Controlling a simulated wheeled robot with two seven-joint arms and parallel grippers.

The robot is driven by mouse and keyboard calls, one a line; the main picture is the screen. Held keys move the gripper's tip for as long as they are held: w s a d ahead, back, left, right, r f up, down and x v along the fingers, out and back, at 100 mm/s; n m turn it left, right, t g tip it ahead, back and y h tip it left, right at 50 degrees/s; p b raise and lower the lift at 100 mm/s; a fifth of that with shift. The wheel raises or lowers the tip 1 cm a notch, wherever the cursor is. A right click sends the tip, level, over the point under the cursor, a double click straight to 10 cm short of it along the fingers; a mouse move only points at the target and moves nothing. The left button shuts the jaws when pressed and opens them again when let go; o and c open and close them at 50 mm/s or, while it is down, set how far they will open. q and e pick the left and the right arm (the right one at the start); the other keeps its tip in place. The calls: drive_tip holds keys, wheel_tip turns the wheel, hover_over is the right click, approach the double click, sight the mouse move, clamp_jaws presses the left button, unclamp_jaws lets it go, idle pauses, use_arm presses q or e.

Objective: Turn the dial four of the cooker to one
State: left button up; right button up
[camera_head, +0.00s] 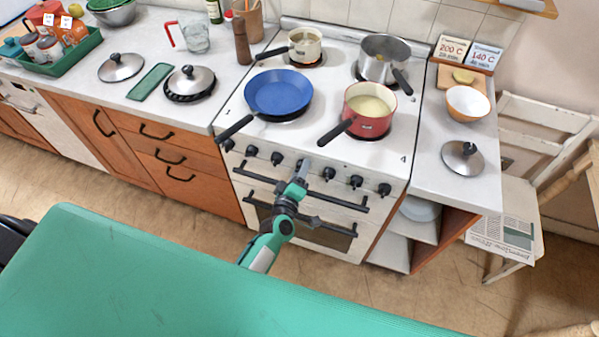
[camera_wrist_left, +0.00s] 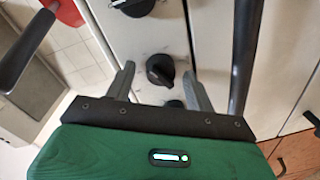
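The white cooker (camera_head: 335,155) stands in the middle of the head view, with a row of black dials along its front. I cannot read which dial is four. A dial (camera_head: 328,173) shows just right of my left gripper (camera_head: 301,172), which is at the dial row. In the left wrist view my left gripper (camera_wrist_left: 159,69) is open, with one black dial (camera_wrist_left: 160,70) between its fingertips; whether they touch it I cannot tell. Another dial (camera_wrist_left: 133,6) is at the top edge, and one (camera_wrist_left: 175,103) is partly hidden below. My right gripper is not in view.
Black oven handles (camera_head: 300,190) run below the dials. A chair (camera_head: 515,215) with a newspaper stands right. The floor before the drawers is clear.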

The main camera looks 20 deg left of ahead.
use_arm(q)
drive_tip(key=shift+s+f, duration=0.15)
drive_tip(key=shift+s, duration=0.3)
drive_tip(key=s+r+b, duration=0.1)
drive_tip(key=s+b, duration=0.2)
drive_tip(key=s, duration=1)
